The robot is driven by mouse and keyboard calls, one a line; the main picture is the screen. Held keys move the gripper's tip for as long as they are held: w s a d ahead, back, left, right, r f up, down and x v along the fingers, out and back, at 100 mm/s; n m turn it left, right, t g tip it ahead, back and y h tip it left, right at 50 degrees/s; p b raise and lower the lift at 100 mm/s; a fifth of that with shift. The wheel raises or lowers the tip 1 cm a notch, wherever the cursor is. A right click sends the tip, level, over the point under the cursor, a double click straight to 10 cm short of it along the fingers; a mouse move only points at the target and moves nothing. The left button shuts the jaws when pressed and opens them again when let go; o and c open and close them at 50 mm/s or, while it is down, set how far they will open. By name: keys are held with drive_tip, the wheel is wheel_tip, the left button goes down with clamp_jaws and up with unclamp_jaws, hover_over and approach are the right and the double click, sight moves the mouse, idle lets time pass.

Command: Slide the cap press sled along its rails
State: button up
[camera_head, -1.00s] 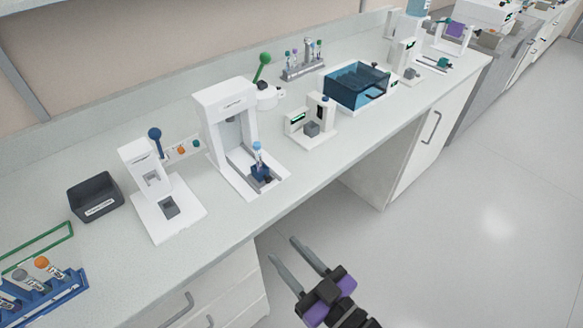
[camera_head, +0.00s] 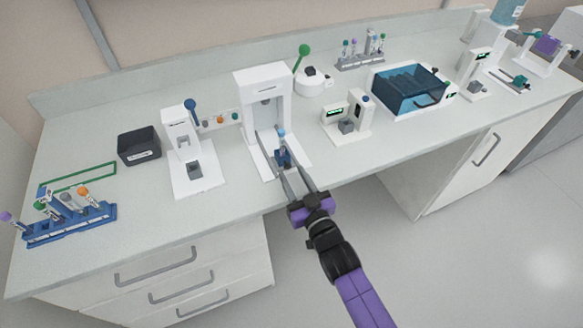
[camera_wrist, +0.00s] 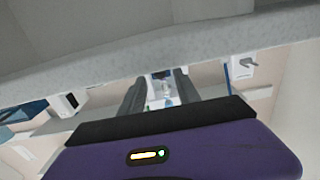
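The cap press (camera_head: 264,90) is a white arch on a white base, standing on the bench with rails running out under it. Its sled (camera_head: 283,156) is a small dark-blue block at the front of the rails. A tube with a light-blue cap (camera_head: 281,133) stands upright in it. My gripper (camera_head: 285,170) is open, its two long grey fingers pointing at the sled from the front. In the wrist view, the blue sled (camera_wrist: 161,75) shows between the spread fingers. I cannot tell whether either finger touches it.
A second white press (camera_head: 183,135) with a blue-knobbed lever stands left of the cap press. A small white device (camera_head: 347,120) and a blue-lidded box (camera_head: 408,88) stand right. A blue tube rack (camera_head: 70,227) is at the far left. The bench front edge runs below my fingers.

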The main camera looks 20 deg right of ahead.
sight(288, 167)
drive_tip(key=shift+w, duration=1.6)
clamp_jaws()
